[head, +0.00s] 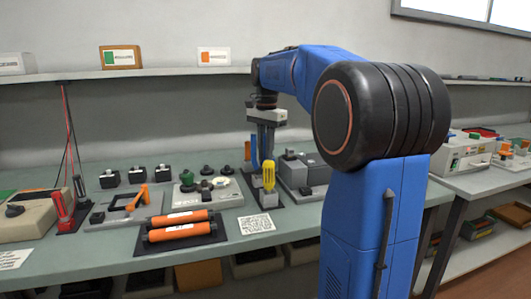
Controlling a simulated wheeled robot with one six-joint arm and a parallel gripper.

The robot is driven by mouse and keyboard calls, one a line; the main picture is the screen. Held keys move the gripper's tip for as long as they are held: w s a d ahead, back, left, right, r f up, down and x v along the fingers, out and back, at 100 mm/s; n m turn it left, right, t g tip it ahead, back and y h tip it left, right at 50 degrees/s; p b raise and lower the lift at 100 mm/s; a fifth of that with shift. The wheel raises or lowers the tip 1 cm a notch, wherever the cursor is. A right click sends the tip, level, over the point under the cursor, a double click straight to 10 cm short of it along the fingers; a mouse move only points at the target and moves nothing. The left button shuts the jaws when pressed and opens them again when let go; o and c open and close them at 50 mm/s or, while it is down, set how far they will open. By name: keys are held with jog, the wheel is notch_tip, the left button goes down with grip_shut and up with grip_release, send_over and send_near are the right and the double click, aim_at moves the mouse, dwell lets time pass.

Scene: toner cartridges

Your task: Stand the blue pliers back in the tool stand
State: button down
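A narrow blue piece (254,152), which looks like part of the blue pliers, stands upright at the left side of the gripper's fingers.
Two orange toner cartridges (180,218) lie on a black tray, with a printed card (256,223) to their right. Grey devices (305,172) stand close right of the stand. Knobbed units (205,188) stand left. A shelf (180,73) runs behind.

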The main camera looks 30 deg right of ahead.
jog(key=shift+f, duration=0.3)
dwell(0.4)
jog(key=c, duration=1.6)
grip_release()
jog(key=r, duration=1.7)
jog(key=shift+s+r, duration=0.2)
